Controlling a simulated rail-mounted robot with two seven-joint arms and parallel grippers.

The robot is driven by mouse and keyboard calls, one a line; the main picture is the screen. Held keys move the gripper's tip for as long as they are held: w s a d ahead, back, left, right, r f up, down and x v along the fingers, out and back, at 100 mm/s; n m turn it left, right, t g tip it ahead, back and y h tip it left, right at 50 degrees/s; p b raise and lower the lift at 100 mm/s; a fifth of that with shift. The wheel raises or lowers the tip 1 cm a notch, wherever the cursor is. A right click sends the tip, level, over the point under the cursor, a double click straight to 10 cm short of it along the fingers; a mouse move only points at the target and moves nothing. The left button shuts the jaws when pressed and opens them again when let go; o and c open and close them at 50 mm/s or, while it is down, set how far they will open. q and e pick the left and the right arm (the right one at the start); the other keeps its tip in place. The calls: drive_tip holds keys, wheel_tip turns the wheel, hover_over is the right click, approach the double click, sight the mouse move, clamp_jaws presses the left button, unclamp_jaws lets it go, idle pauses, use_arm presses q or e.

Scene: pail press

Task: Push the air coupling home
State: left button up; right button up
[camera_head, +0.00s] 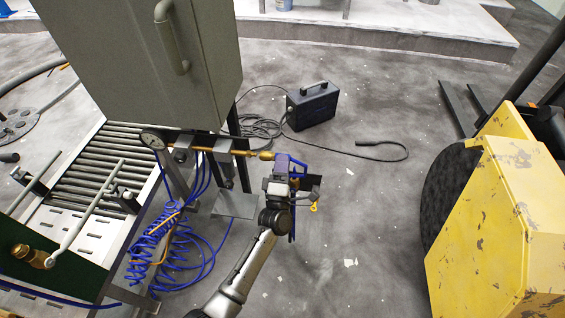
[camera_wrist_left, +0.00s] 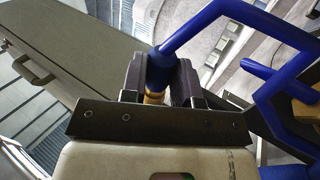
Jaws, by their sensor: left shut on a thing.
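My left gripper (camera_head: 281,163) is at the right end of a thin brass air pipe (camera_head: 235,152), which runs right from a round gauge (camera_head: 153,139) below the grey cabinet. In the left wrist view, my left gripper (camera_wrist_left: 160,80) is shut on the air coupling, whose blue sleeve (camera_wrist_left: 160,60) and a bit of brass (camera_wrist_left: 154,97) show between the dark fingers. A blue hose (camera_wrist_left: 222,12) bends away from it. The fingers hide most of the coupling, and I cannot tell whether it is fully seated on the pipe. My right gripper is not in view.
A grey cabinet (camera_head: 140,60) stands over the roller conveyor (camera_head: 95,170). Coiled blue hose (camera_head: 160,250) hangs below the pipe. A black case (camera_head: 312,106) with a cable lies on the floor behind. A yellow forklift (camera_head: 500,220) is on the right, with clear floor between.

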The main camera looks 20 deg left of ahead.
use_arm(q)
drive_tip(key=shift+a, duration=0.2)
drive_tip(key=shift+a, duration=0.1)
drive_tip(key=shift+s+a, duration=0.2)
drive_tip(key=shift+a, duration=0.55)
drive_tip(key=shift+a, duration=0.2)
drive_tip(key=o, duration=1)
drive_tip(key=shift+o, duration=0.2)
drive_tip(key=shift+s, duration=0.1)
